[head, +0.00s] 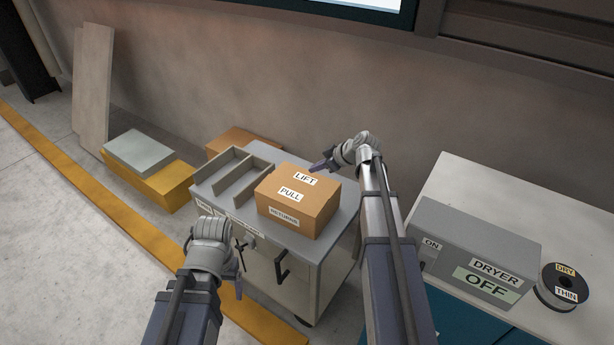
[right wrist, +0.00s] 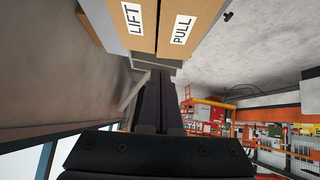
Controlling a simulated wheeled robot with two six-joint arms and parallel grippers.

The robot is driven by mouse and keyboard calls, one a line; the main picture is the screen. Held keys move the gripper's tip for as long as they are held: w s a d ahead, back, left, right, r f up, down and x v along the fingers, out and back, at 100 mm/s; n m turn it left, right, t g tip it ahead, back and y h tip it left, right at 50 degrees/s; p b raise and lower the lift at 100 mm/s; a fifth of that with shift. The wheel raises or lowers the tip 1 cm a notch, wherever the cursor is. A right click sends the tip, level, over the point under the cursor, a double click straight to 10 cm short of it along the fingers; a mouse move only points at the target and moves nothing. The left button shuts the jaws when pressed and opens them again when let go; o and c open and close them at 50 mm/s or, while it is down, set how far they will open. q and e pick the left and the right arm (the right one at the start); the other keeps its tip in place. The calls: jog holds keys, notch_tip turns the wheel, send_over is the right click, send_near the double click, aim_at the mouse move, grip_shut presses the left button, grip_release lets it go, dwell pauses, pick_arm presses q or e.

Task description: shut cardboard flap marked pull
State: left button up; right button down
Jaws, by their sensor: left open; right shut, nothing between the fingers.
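The cardboard box (head: 290,218) sits on top of the grey cart. Its flap marked PULL (head: 272,190) lies flat across the near part of the top, beside the flap marked LIFT (head: 318,188). In the right wrist view, the PULL flap (right wrist: 200,8) and LIFT flap (right wrist: 110,8) lie side by side, apparently level. My right gripper (head: 316,167) is shut and empty at the far edge of the box top; its fingers also show in the right wrist view (right wrist: 158,88). I cannot tell whether it touches. My left gripper (head: 241,268) is open and empty, low in front of the cart.
A grey divided tray (head: 226,178) stands left of the box on the cart (head: 345,215). A black handle (head: 282,268) juts from the cart front.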

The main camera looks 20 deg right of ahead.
jog(key=b, duration=0.7)
send_over(297, 187)
jog(key=s, duration=0.2)
jog(key=f, duration=0.7)
jog(key=shift+w+d, duration=0.1)
jog(key=shift+d, duration=0.3)
jog(key=f+b, duration=0.2)
jog(key=f, duration=0.1)
jog(key=shift+w+b, duration=0.25)
jog(key=shift+b, duration=0.15)
jog(key=shift+f+b, duration=0.35)
jog(key=shift+f, duration=0.05)
jog(key=shift+w+d+f+b, duration=0.1)
jog(key=shift+w+f+b, duration=0.05)
jog(key=shift+f+b, duration=0.75)
jog(key=shift+f, duration=0.1)
jog(key=shift+s, duration=0.2)
jog(key=shift+r, duration=0.2)
jog(key=shift+r, duration=0.1)
